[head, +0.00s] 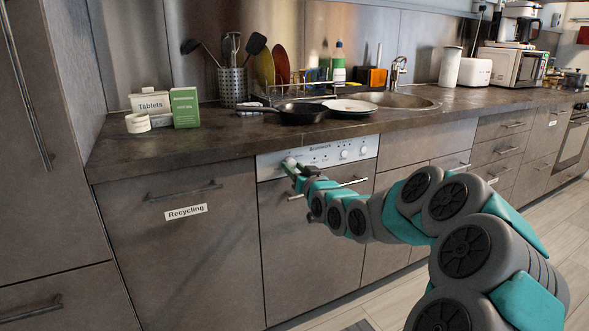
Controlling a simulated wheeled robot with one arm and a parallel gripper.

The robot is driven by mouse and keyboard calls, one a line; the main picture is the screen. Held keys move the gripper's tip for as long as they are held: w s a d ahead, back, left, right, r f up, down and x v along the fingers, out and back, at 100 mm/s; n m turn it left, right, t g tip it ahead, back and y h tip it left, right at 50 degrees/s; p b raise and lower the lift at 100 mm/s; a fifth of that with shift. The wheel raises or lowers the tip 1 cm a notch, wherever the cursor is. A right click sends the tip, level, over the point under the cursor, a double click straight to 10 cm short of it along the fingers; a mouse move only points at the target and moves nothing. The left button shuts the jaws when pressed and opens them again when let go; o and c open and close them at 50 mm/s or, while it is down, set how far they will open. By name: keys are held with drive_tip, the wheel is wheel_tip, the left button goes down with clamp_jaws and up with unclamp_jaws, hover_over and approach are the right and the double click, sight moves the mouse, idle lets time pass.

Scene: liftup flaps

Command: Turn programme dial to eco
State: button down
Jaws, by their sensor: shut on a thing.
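The dishwasher's white control panel (335,151) runs below the counter edge, with the name Brunswerk on it. Two small round knobs (353,153) show on its right part. My gripper (291,166) is at the left end of the panel, shut on what appears to be the programme dial there. The fingers and wrist cover the dial, so its pointer and any eco mark cannot be read. The dishwasher door (310,240) below is closed.
A Recycling drawer front (185,250) is to the left. A black pan (300,112), a plate (350,106) and a sink (405,101) are on the counter above. The floor in front is clear.

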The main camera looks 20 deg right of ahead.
drive_tip(key=shift+f, duration=0.15)
drive_tip(key=shift+c, duration=2.1)
unclamp_jaws()
drive_tip(key=shift+s, duration=0.1)
drive_tip(key=s+b, duration=0.1)
drive_tip(key=s, duration=0.6)
drive_tip(key=shift+s+a, duration=0.15)
drive_tip(key=shift+s, duration=0.15)
